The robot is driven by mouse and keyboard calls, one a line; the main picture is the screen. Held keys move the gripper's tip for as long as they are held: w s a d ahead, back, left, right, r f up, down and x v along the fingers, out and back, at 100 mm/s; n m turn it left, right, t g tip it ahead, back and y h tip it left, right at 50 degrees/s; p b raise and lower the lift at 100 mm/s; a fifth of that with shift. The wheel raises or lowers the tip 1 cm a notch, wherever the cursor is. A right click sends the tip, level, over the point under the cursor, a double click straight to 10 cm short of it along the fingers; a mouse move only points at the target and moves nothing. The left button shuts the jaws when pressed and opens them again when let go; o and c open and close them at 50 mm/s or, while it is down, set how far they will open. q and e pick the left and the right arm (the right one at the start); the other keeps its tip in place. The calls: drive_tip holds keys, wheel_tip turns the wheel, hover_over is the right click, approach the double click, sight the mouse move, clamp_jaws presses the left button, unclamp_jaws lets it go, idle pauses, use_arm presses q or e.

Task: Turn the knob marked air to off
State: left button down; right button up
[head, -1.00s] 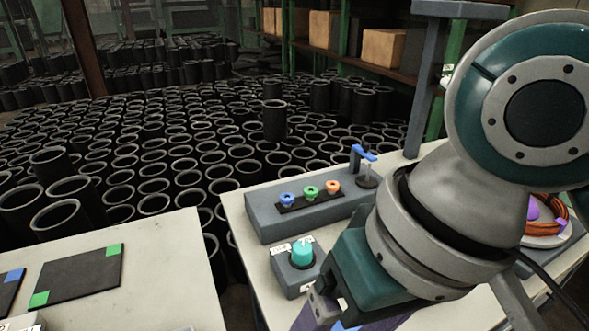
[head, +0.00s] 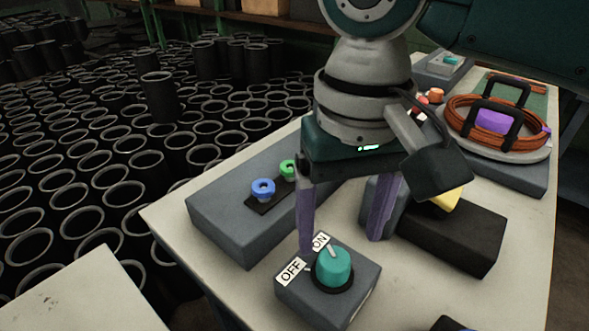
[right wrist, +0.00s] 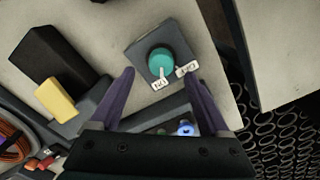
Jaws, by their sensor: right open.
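A teal knob (head: 334,266) sits on a small grey box (head: 330,300) near the table's front edge. White ON and OFF tags lie beside it, and its pale pointer line points toward ON. I can read no air mark. The knob also shows in the right wrist view (right wrist: 160,62), with its pointer toward the ON tag. My right gripper (head: 341,244) is open and points down, its purple fingers apart near the back of the knob box. In the right wrist view the fingers (right wrist: 160,76) hold nothing. My left gripper is out of view.
A long grey box (head: 225,225) with blue and green buttons stands behind the knob. A black block (head: 460,238) with a yellow part is to the right. An orange cable coil (head: 465,125) and another small grey box (head: 440,75) lie farther back. Black sleeves crowd the floor.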

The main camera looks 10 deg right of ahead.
sight(335, 258)
wheel_tip(335, 258, down, 5)
drive_tip(key=shift+b, duration=0.4)
drive_tip(key=shift+c, duration=0.2)
clamp_jaws()
